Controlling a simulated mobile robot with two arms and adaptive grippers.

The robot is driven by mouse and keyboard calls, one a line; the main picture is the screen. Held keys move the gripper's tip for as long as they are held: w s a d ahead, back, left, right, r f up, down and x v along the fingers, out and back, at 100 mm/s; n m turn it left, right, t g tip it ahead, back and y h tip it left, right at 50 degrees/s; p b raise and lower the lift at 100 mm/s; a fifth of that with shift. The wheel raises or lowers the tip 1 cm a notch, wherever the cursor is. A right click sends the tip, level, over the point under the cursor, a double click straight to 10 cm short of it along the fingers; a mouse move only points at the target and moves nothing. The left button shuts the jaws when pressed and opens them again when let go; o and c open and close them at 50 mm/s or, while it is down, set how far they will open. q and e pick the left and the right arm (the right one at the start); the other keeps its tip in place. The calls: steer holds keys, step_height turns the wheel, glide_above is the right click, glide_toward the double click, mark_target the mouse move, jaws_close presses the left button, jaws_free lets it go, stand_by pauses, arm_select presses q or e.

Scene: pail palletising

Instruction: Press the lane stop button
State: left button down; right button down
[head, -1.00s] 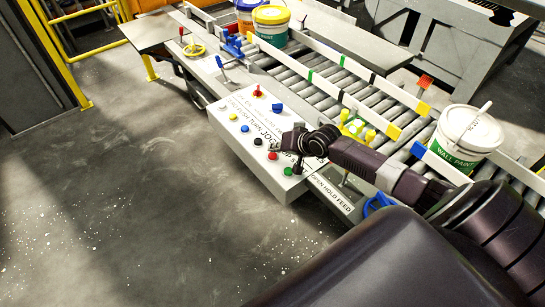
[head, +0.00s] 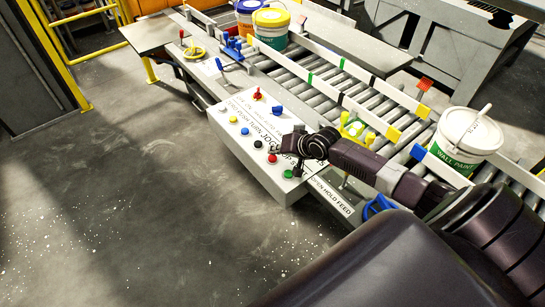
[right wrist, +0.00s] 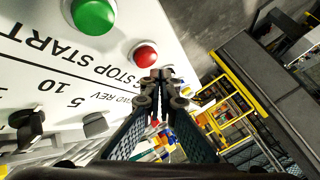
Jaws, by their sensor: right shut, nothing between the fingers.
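The red button (head: 272,158) is a round dome on the white control panel (head: 232,143). In the right wrist view the red button (right wrist: 145,54) stands by the printed word STOP, with the green button (right wrist: 93,15) by START. My right gripper (head: 297,168) is shut and empty, pointing down over the panel's near right end, close to the red and green buttons (head: 288,173). In the wrist view its fingertips (right wrist: 158,76) lie just below the red button's edge. I cannot tell whether they touch it. My left gripper is not in view.
Other knobs and buttons, blue (head: 277,109), yellow (head: 234,119) and black (head: 257,144), sit on the same panel. Behind it runs a roller conveyor (head: 310,96) with a white wall paint pail (head: 466,133) at right and two pails at the far end. The floor at left is clear.

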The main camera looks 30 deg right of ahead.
mark_target(274, 158)
steer(key=shift+f, duration=0.1)
steer(key=shift+f, duration=0.3)
steer(key=shift+f+b, duration=0.35)
steer(key=shift+f, duration=0.25)
stand_by(1.1)
steer(key=shift+r+p, duration=0.95)
steer(key=shift+p, duration=0.1)
step_height(274, 158, up, 5)
steer(key=p, duration=0.5)
steer(key=shift+r, duration=0.1)
